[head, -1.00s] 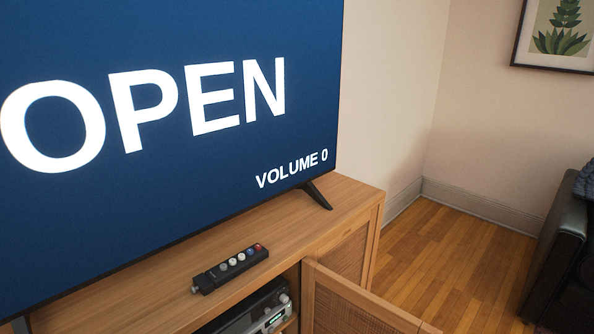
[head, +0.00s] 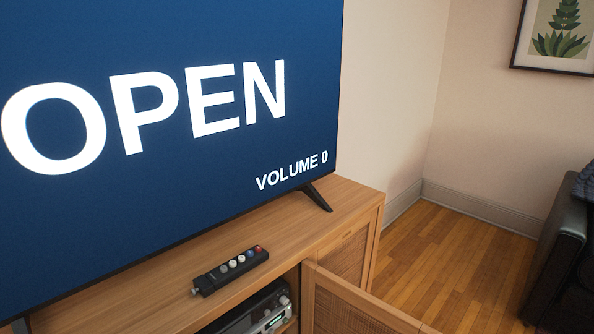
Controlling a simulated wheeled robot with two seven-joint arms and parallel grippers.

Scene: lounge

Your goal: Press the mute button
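A dark remote-like control box (head: 230,271) lies on top of the wooden cabinet (head: 345,201), in front of the television. It has a row of small round buttons; one at its right end is red (head: 258,249), one beside it is blue, and others are white or grey. Their labels are too small to read, so I cannot tell which is mute. The television (head: 190,100) shows "OPEN" and "VOLUME 0" in white on blue. Neither of my grippers is in view.
A cabinet door (head: 355,305) with a woven panel stands open at the front. A silver and black device (head: 258,312) sits in the compartment. A dark sofa (head: 562,255) is at the right. The wooden floor (head: 450,265) between is clear. A framed plant picture (head: 556,35) hangs on the wall.

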